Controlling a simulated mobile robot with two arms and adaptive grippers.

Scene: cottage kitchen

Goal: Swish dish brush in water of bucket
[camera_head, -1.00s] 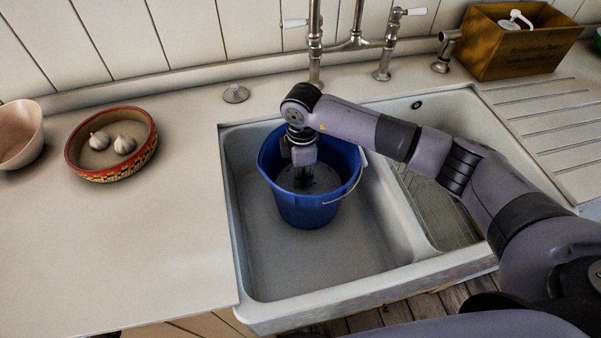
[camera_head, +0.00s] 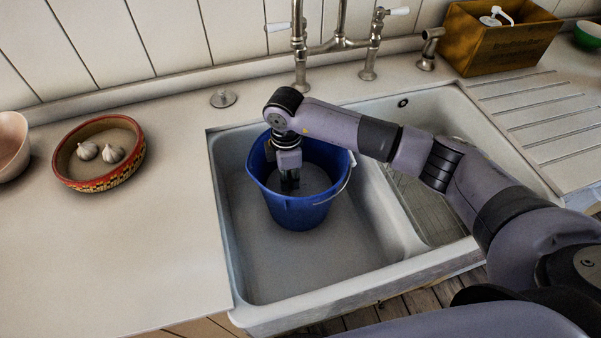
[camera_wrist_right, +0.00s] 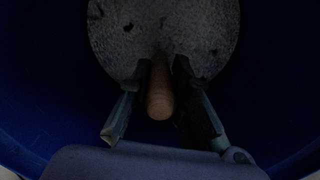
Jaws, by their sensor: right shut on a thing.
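The blue bucket (camera_head: 300,212) stands upright in the left basin of the white sink. My right gripper (camera_head: 290,183) points down inside the bucket. In the right wrist view, my right gripper (camera_wrist_right: 163,85) is shut on the wooden handle of the dish brush (camera_wrist_right: 160,98). The brush's head is hidden from sight. Greyish water (camera_wrist_right: 205,28) with dark specks shows beyond the fingers, inside the blue bucket wall. How deep the brush sits in the water cannot be told. My left gripper is in neither view.
A brass-toned tap (camera_head: 300,50) rises behind the sink. A red patterned bowl (camera_head: 72,178) with garlic and a pinkish bowl (camera_head: 10,150) stand on the left counter. A wooden box (camera_head: 500,45) stands at back right. The left counter's front is clear.

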